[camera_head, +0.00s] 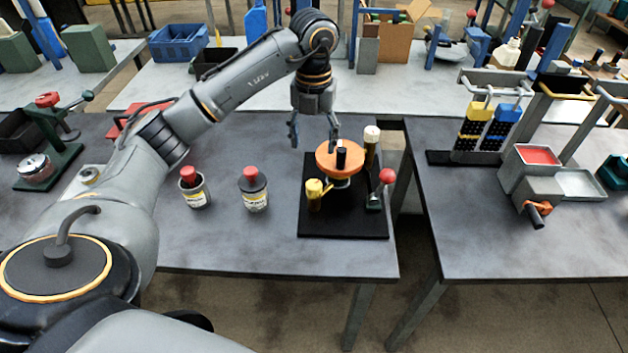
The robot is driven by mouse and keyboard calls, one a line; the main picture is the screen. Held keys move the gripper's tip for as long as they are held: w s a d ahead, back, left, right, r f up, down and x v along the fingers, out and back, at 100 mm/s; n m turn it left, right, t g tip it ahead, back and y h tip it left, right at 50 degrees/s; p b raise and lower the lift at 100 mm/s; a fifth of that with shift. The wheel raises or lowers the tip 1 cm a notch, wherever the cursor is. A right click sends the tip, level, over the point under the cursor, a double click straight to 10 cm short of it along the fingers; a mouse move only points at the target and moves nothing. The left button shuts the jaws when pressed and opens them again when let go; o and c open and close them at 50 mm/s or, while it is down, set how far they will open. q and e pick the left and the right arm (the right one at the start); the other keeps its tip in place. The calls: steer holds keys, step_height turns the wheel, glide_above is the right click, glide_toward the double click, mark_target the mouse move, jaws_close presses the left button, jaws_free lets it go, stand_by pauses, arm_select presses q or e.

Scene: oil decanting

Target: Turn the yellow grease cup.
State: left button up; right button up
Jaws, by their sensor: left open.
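The yellow grease cup (316,193) stands at the front left of a black base plate (343,224) on the left table. Beside it on the same plate are an orange round disc (328,160) with a black knob, a white-capped brass post (371,146) and a red-balled lever (387,177). My left gripper (314,140) points down, open and empty, above the back of the plate, behind and above the orange disc. It is apart from the yellow cup. My right gripper is not in view.
Two red-capped cans (194,187) (253,188) stand left of the plate. A green press-like stand (50,140) is at far left. A gap separates this table from the right table (480,230), which holds a grey box with red contents (533,160). The table front is clear.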

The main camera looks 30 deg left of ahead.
mark_target(314, 184)
arm_select(q)
step_height(314, 184, down, 13)
steer(key=p, duration=0.3)
steer(key=shift+d, duration=0.1)
steer(key=c, duration=1.2)
